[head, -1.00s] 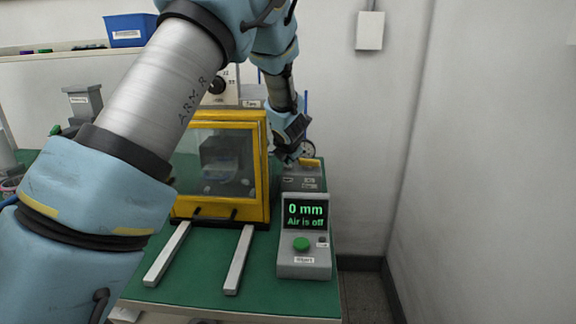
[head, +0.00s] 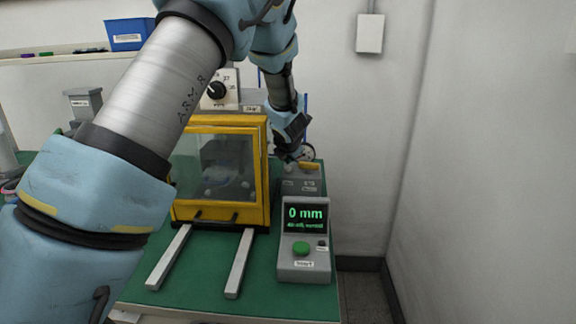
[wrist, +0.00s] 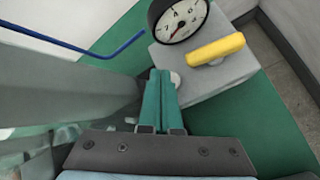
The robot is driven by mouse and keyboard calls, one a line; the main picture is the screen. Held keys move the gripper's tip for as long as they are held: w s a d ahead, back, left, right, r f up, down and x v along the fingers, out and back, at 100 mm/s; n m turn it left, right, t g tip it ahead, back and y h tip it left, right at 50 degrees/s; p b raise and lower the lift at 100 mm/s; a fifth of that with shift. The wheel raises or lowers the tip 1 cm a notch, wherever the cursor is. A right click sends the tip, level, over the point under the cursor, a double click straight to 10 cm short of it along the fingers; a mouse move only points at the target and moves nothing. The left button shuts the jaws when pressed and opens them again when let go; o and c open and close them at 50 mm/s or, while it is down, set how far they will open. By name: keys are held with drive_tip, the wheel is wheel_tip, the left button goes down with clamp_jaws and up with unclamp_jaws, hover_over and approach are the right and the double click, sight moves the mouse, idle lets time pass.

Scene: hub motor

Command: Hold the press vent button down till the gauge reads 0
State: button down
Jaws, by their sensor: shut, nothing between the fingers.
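My gripper (wrist: 160,76) is shut and empty, its green fingers together. Its tips are at a pale round button (wrist: 175,78) on top of a grey box (wrist: 225,72); whether they press it or just hover over it I cannot tell. The fingers partly hide the button. In the head view my gripper (head: 290,156) is over the grey box (head: 304,181), with the gauge (head: 308,152) just behind.
A yellow lever (wrist: 215,49) sits on the box, right of my fingers. A blue hose or rod (wrist: 75,48) runs at upper left. A yellow-framed press enclosure (head: 262,180) stands left. A control box (head: 305,262) in front reads "0 mm" and has a green button (head: 301,248).

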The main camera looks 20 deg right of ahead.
sight(287, 170)
drive_tip(key=shift+r, duration=0.25)
wheel_tip(287, 170, up, 5)
drive_tip(key=p, duration=0.5)
drive_tip(key=shift+f, duration=0.1)
idle(0.5)
